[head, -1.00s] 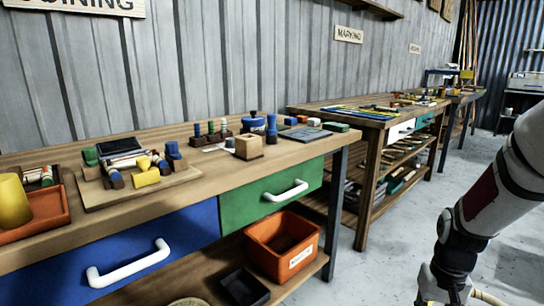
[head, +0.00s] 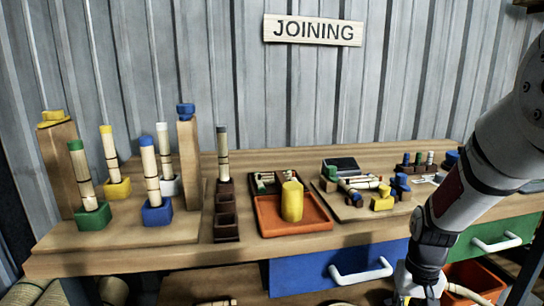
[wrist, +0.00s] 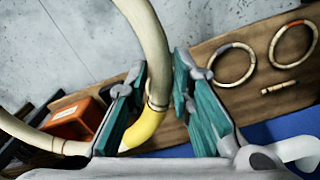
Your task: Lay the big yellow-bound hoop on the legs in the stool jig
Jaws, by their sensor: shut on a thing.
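The big hoop (wrist: 150,35) is pale rattan with a yellow binding (wrist: 147,126). In the wrist view, my gripper (wrist: 158,68) is shut on it near the binding; part of the hoop is out of frame. In the head view my gripper (head: 424,296) is low at the right, in front of the bench and cut off by the frame. The stool jig (head: 122,228) is on the left of the bench. Its upright legs stand in green (head: 93,216), yellow (head: 118,188), blue (head: 157,211) and white (head: 168,185) sockets, beside two wooden posts (head: 189,152).
An orange tray (head: 270,226) with a yellow cylinder (head: 292,201) and a dark socket strip (head: 226,222) stand right of the jig. Farther right is a board of clamps (head: 350,208). In the wrist view two smaller rings (wrist: 234,64) lie on a wooden shelf near an orange bin (wrist: 75,118).

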